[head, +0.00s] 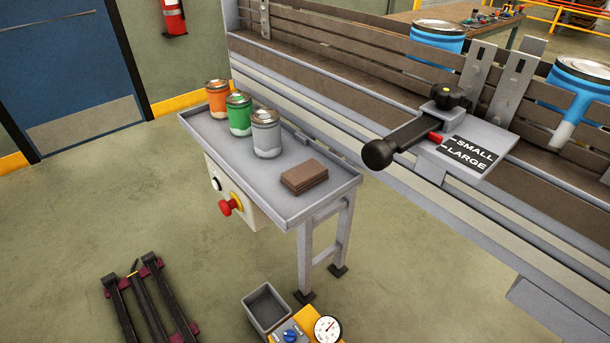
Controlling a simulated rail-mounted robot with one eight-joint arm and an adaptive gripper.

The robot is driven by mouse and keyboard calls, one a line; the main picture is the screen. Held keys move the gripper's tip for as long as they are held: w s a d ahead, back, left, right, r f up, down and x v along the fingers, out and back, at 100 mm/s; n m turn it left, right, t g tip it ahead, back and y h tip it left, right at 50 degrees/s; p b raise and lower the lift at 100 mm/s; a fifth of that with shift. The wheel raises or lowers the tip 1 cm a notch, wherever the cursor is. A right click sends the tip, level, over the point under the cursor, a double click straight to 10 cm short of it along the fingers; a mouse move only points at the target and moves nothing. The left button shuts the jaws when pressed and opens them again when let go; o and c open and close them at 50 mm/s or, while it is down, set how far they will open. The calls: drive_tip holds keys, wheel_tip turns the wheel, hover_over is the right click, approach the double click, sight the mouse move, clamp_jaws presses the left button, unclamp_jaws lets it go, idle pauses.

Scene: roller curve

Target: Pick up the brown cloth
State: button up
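The brown cloth (304,177) lies folded in a flat stack on a small grey metal side table (333,190), near its right end. Nothing rests on top of it. My gripper is not in view in the head view.
Orange (218,98), green (239,114) and grey (267,134) cans stand left of the cloth. The table has a raised rim and a red button (230,206) below. A conveyor (400,120) with a black-handled lever (400,145) runs behind. A grey bin (267,309) stands in front.

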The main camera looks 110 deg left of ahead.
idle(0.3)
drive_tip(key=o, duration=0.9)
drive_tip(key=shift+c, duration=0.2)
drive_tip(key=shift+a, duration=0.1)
